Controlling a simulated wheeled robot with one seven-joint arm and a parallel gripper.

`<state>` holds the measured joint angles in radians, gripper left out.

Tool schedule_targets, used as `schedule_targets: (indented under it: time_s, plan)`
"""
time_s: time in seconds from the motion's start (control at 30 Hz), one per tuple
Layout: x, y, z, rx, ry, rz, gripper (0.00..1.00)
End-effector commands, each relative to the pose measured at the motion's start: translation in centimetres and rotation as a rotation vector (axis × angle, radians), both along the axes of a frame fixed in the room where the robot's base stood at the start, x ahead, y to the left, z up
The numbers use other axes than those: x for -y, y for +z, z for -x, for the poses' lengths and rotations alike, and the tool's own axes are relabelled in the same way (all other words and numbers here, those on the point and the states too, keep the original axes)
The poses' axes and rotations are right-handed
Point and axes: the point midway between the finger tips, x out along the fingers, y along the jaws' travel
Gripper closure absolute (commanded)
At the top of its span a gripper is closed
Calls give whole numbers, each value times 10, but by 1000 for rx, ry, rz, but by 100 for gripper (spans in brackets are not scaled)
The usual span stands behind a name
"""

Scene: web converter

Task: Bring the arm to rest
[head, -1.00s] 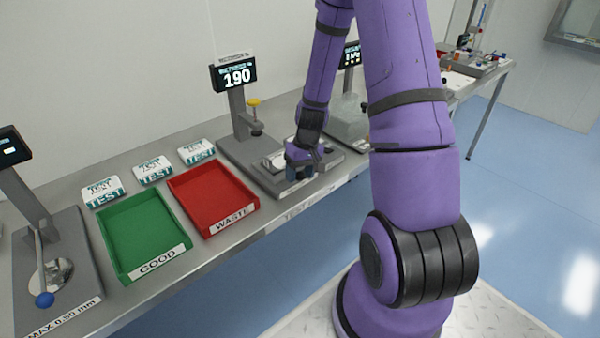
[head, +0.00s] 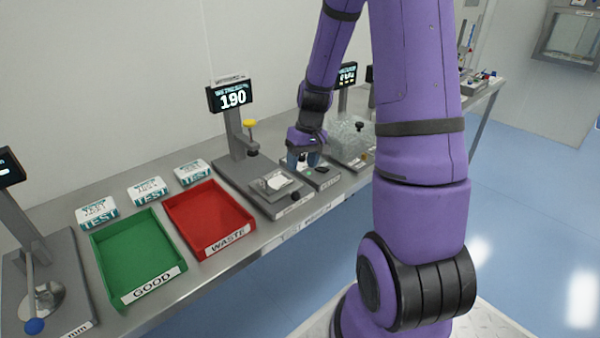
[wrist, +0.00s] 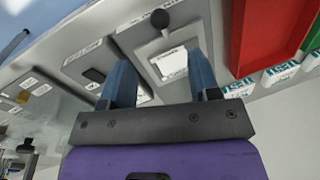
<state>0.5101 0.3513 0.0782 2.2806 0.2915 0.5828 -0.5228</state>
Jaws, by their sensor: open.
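My purple arm rises at the right of the head view and bends down to the bench. My gripper (head: 304,162) hangs with its blue fingers above the devices just right of the 190 display. In the wrist view my gripper (wrist: 160,82) shows its two blue fingers spread apart. Nothing is held between them. A grey device (head: 262,180) with a white square sample (head: 277,185) on it is just left of my gripper. The sample also shows in the wrist view (wrist: 173,64), beyond the gap between the fingers.
The red WASTE tray (head: 208,215) and green GOOD tray (head: 137,255) look empty. Several TEST boxes (head: 148,190) stand behind them. A post with the 190 display (head: 231,97) rises behind the device. A clear box (head: 352,140) stands right of my gripper. Blue floor (head: 530,190) lies open at right.

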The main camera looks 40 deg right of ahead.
Motion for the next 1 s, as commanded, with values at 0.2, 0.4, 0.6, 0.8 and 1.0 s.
schedule_targets:
  time_s: [0.2, 0.4, 0.6, 0.8, 1.0]
  plan:
    - [1, 5, 0, 0, 0, 0, 44]
    - [1, 5, 0, 0, 0, 0, 44]
    - [1, 5, 0, 0, 0, 0, 44]
    - [-6, 19, 1, 13, 10, 13, 44]
    - [-35, 72, 11, 64, 42, 61, 44]
